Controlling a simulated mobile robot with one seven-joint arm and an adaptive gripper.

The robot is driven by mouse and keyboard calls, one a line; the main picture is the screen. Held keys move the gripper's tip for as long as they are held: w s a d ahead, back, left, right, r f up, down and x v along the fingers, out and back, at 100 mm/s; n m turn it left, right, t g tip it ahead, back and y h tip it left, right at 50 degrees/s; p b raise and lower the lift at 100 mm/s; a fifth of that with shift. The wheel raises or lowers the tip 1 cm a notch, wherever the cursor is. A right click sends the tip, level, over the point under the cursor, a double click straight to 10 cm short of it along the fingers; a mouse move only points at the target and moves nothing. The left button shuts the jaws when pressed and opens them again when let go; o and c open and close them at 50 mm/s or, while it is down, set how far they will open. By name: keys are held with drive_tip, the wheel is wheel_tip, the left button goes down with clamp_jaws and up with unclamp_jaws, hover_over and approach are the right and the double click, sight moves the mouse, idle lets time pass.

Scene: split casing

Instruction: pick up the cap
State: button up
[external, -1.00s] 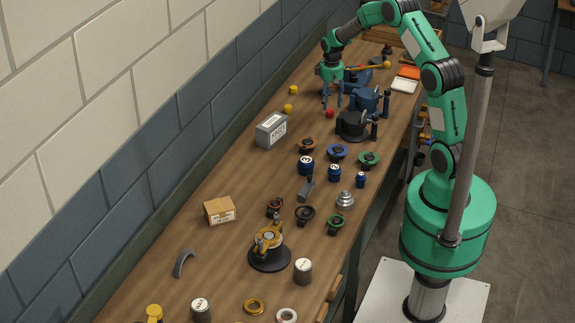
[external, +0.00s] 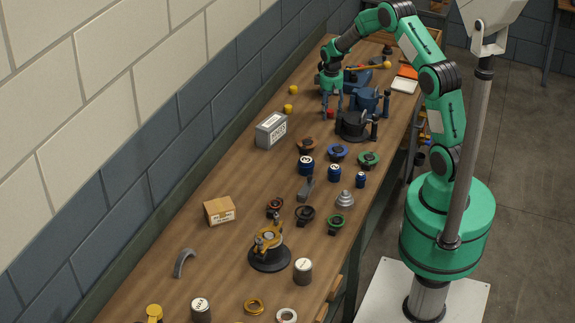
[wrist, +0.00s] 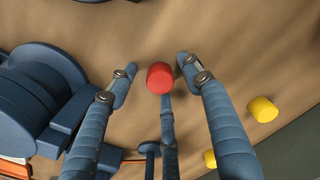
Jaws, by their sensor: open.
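A small red cap (wrist: 160,77) stands on the wooden bench, between the spread fingers of my gripper (wrist: 156,68) in the wrist view. The fingers are open and a gap shows on both sides of the cap. In the external view my gripper (external: 331,113) hangs low with fingers pointing down, and the red cap (external: 330,113) shows partly behind them. I cannot tell in either view whether a finger touches it.
Blue casing parts (wrist: 38,97) stand close to the left in the wrist view. Two yellow caps (wrist: 263,109) lie to the right. A black casing (external: 352,125) and a grey box (external: 271,130) stand near my gripper on the bench.

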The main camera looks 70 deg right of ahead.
sight(330, 111)
drive_tip(key=c, duration=0.9)
drive_tip(key=shift+r, duration=0.15)
wheel_tip(330, 111, up, 10)
drive_tip(key=shift+f+p, duration=0.1)
drive_tip(key=shift+p, duration=0.8)
